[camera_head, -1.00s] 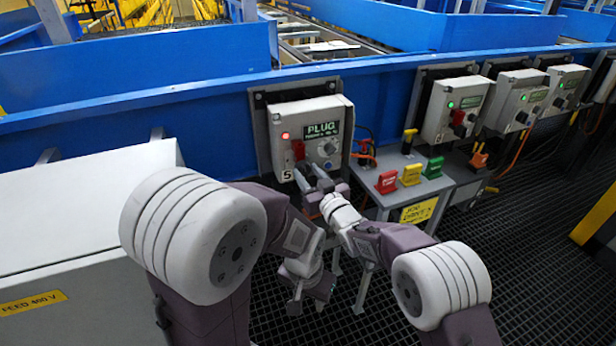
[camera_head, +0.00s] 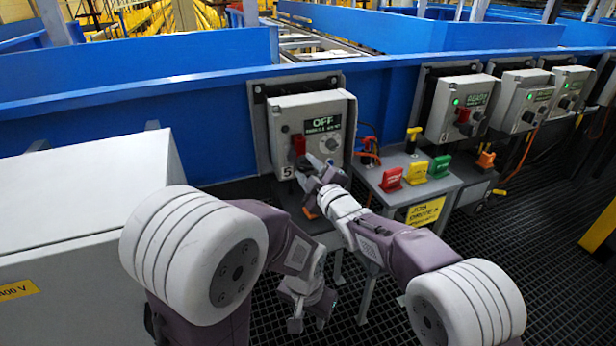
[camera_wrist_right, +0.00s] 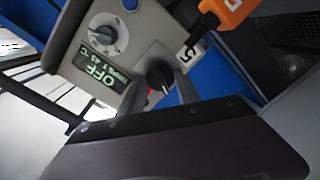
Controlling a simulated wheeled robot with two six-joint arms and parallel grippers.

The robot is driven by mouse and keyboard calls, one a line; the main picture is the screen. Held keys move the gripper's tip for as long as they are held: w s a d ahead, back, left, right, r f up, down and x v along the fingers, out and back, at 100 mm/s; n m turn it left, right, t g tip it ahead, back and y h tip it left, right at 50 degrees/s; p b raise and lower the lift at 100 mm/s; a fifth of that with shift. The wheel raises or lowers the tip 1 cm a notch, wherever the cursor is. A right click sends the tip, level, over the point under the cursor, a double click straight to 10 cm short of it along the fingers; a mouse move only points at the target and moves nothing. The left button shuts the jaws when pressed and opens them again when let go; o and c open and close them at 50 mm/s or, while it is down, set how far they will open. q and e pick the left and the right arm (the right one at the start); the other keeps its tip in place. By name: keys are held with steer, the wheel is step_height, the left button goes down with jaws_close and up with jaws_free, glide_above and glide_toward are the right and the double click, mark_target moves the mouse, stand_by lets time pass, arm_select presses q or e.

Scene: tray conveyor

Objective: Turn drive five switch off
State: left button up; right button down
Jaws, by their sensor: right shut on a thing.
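The drive five control box (camera_head: 283,115) is grey with a "5" label, and its display (camera_head: 323,124) reads OFF. A red tab (camera_head: 298,145) and a grey dial (camera_head: 332,145) are on its front. My right gripper (camera_head: 312,172) is at the box's lower front. In the right wrist view its fingers (camera_wrist_right: 168,90) are shut on a black rotary switch (camera_wrist_right: 158,73) with a white pointer line; a little red shows beside it. The dial (camera_wrist_right: 103,40) and display (camera_wrist_right: 100,70) also show there. My left gripper (camera_head: 308,312) hangs low over the floor grating, away from the box; its opening is unclear.
Red (camera_head: 391,180), yellow (camera_head: 416,172) and green (camera_head: 439,166) tags stand on a small grey stand right of the box. A white cabinet (camera_head: 80,200) stands left. An orange piece (camera_wrist_right: 230,12) is close by the switch.

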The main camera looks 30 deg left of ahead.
steer(key=shift+s+f+n+b, duration=0.1)
steer(key=shift+n+b, duration=1.6)
steer(key=shift+n, duration=0.4)
steer(key=c, duration=0.9)
jaws_free()
steer(key=shift+o, duration=0.2)
steer(key=v, duration=0.9)
steer(key=shift+p, duration=0.4)
steer(key=shift+s+a, duration=0.1)
steer(key=shift+s, duration=0.05)
